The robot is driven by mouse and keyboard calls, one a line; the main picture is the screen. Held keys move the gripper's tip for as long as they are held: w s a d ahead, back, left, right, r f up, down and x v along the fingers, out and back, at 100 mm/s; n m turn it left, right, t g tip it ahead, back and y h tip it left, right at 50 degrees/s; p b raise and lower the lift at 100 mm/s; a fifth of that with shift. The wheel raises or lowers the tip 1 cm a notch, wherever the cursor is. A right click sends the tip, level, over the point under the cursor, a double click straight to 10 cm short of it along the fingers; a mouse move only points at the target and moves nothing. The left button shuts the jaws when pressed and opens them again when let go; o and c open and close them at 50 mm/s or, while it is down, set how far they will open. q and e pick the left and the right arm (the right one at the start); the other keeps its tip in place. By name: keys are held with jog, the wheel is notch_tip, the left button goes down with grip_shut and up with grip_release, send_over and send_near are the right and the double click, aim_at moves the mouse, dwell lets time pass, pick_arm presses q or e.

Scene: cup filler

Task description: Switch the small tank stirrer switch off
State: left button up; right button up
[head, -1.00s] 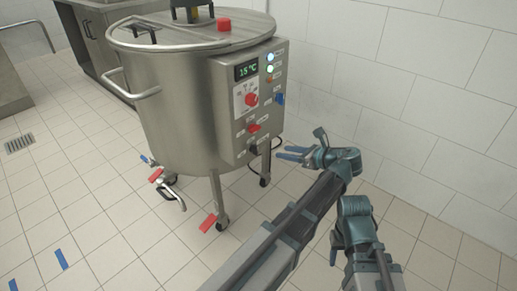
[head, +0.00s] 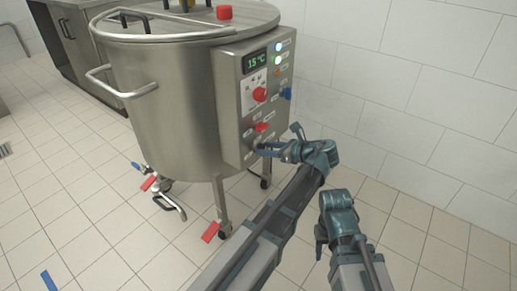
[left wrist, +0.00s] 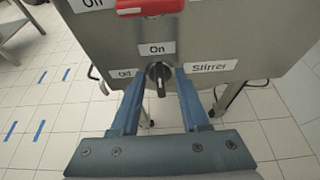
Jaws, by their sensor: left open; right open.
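The small steel tank (head: 165,95) stands on wheeled legs with a control box (head: 228,100) on its side. In the left wrist view, the black stirrer switch (left wrist: 160,78) has "On" above it, "Off" to its left and a "Stirrer" label to its right. Its grip bar is close to upright, nearer to "On" than "Off". My left gripper (left wrist: 158,92) is open, with one finger on each side of the switch; contact cannot be told. In the head view, my left gripper (head: 265,150) is at the lower box and hides the switch. My right gripper (head: 321,236) is open, lower down and away from the tank.
A red switch (left wrist: 150,7) sits just above the stirrer switch. A red knob (head: 260,94) and a blue switch (head: 287,93) are higher on the box. A tap (head: 168,200) is low on the tank. Tiled floor is free at the left; a wall stands behind.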

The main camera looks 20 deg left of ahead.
pick_arm(q)
jog(key=shift+c, duration=0.3)
grip_shut()
jog(key=shift+s+a, duration=0.1)
jog(key=shift+s+a+f+n+t+y+b, duration=0.1)
jog(key=shift+s+f+n+t+b, duration=0.25)
jog(key=shift+n+t+b, duration=1.3)
jog(key=shift+s+a+f+n+t+y+b, duration=0.1)
jog(key=shift+s+f+n+t+b, duration=0.45)
jog(key=shift+n+b, duration=1.75)
jog(key=shift+w+a+f+n+t+y+b, duration=0.15)
jog(key=shift+n+t+b, duration=1.2)
jog(key=shift+n, duration=1.4)
jog(key=shift+s+d, duration=0.1)
jog(key=shift+o, duration=0.3)
grip_release()
jog(key=shift+r, duration=0.1)
